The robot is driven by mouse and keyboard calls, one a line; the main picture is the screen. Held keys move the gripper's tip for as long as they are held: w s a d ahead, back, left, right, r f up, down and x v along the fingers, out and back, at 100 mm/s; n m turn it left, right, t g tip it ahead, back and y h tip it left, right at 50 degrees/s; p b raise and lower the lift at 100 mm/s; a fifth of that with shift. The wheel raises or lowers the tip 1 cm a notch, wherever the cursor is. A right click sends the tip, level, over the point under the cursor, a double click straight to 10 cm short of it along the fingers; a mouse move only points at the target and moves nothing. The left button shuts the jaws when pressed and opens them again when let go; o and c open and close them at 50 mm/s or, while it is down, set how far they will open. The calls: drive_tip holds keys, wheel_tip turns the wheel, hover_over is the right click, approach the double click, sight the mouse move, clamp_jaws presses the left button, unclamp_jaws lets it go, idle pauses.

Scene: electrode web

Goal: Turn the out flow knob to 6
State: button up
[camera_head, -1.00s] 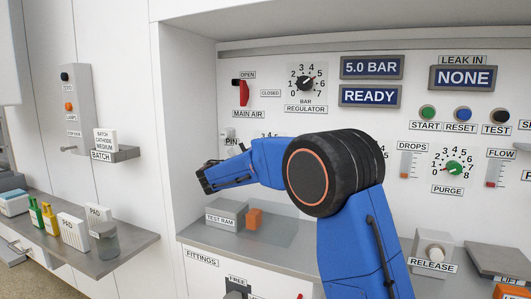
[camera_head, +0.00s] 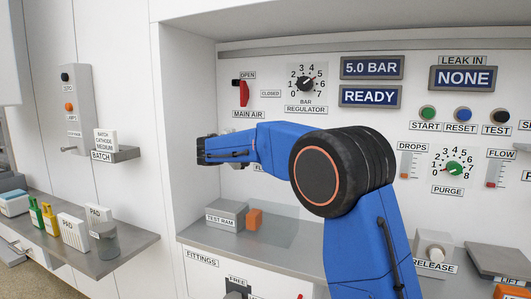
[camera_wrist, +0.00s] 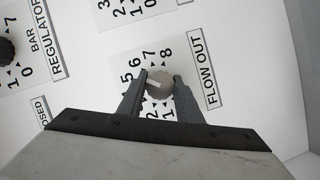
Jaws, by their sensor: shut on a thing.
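The flow out knob (camera_wrist: 161,88) is a small grey round knob with a pale pointer line, on a white numbered dial beside the FLOW OUT label (camera_wrist: 203,67) in the wrist view. My gripper (camera_wrist: 162,79) has one finger on each side of the knob and is shut on it. The pointer line runs left and slightly up, roughly between 5 and 6; the left finger crowds its end, so the exact reading is unclear. In the head view my blue arm hides the knob and its dial.
The regulator knob (camera_head: 305,83) and red main air handle (camera_head: 243,92) are on the panel above my arm. The purge knob (camera_head: 454,168) is to the right.

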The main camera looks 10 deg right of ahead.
drive_tip(key=shift+f+m+y, duration=0.1)
drive_tip(key=shift+m+y, duration=0.7)
drive_tip(key=shift+m, duration=0.6)
drive_tip(key=o, duration=1)
drive_tip(key=shift+o, duration=0.2)
drive_tip(key=shift+a, duration=0.1)
drive_tip(key=v, duration=1.7)
drive_tip(key=shift+s, duration=0.25)
